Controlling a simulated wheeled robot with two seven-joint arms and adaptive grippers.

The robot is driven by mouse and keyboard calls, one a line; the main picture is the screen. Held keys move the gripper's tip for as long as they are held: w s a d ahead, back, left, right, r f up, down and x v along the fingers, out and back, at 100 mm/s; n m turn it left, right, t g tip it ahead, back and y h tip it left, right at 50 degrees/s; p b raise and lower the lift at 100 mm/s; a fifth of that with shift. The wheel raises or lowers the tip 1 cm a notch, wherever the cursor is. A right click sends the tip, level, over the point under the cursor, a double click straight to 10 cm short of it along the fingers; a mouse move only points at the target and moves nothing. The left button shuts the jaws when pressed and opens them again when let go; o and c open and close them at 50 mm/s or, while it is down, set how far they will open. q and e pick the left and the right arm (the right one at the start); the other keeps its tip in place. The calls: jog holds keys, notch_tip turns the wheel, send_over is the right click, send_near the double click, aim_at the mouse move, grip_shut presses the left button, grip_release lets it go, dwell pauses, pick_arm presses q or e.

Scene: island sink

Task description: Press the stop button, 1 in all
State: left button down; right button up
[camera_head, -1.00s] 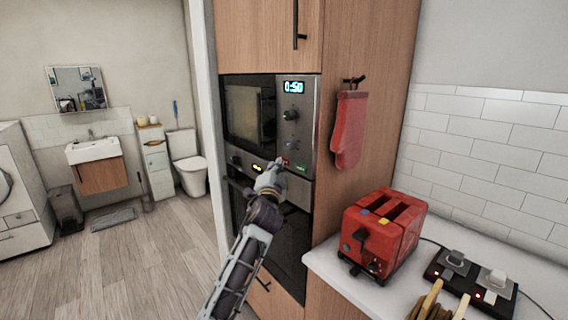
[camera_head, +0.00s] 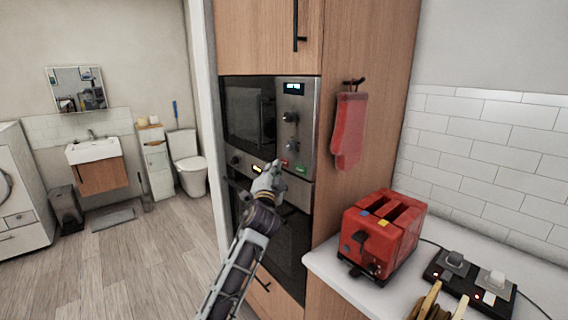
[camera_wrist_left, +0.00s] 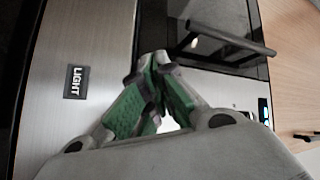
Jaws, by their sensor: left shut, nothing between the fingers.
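The built-in microwave (camera_head: 255,115) stands in the tall wooden cabinet, its window dark and its small display (camera_head: 292,88) lit. On its panel, below two knobs, are a small red button (camera_head: 285,162), which seems to be the stop button, and a green button (camera_head: 301,168). My left gripper (camera_head: 273,169) is shut and empty, just left of and slightly below the red button; I cannot tell whether it touches the panel. The red button is not clear there.
An oven (camera_head: 285,235) sits below the microwave. A red mitt (camera_head: 349,130) hangs on the cabinet side. A red toaster (camera_head: 384,235) and a power strip (camera_head: 470,278) stand on the white counter (camera_head: 335,268). Open floor lies to the left.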

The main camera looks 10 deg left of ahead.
pick_arm(q)
jog(key=shift+s+a, duration=0.1)
jog(key=shift+s, duration=0.05)
dwell(0.3)
jog(key=s+a+p, duration=0.1)
jog(key=s, duration=0.1)
jog(key=s+a+p, duration=0.1)
jog(key=a, duration=0.1)
jog(key=shift+s, duration=0.4)
dwell(0.6)
